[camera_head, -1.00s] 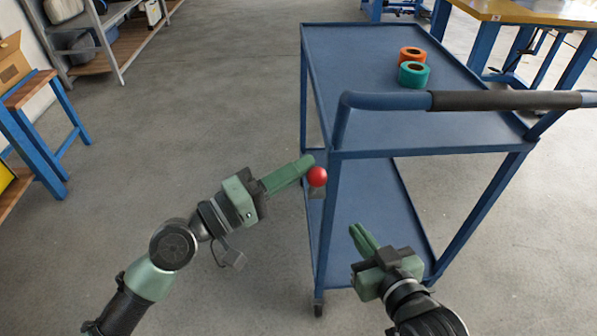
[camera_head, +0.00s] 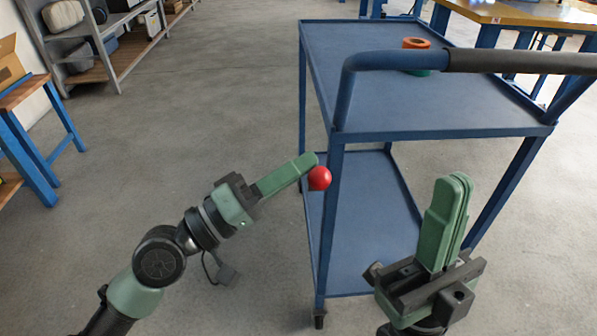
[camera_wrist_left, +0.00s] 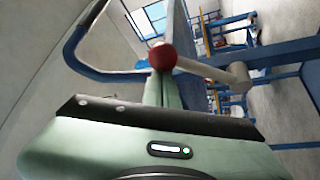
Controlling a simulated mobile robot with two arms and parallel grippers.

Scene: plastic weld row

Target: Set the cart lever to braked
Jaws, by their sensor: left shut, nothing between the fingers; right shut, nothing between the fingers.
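The blue cart (camera_head: 420,125) stands ahead. Its lever shows as a red ball knob (camera_head: 320,178) by the near left post. In the left wrist view the red knob (camera_wrist_left: 162,57) sits on a pale rod (camera_wrist_left: 205,69) that runs right to a round end. My left gripper (camera_head: 312,159) is shut and empty, its fingertips right against or just above the knob; contact is not clear. In the left wrist view its fingers point at the knob. My right gripper (camera_head: 456,182) is shut and empty, pointing up in front of the cart's lower right side.
The cart's push handle (camera_head: 500,60) crosses at upper right. An orange roll (camera_head: 416,43) and a mostly hidden green one sit on its top shelf. A yellow-topped bench (camera_head: 520,12) is behind; shelving (camera_head: 115,45) is at far left. Floor left of the cart is clear.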

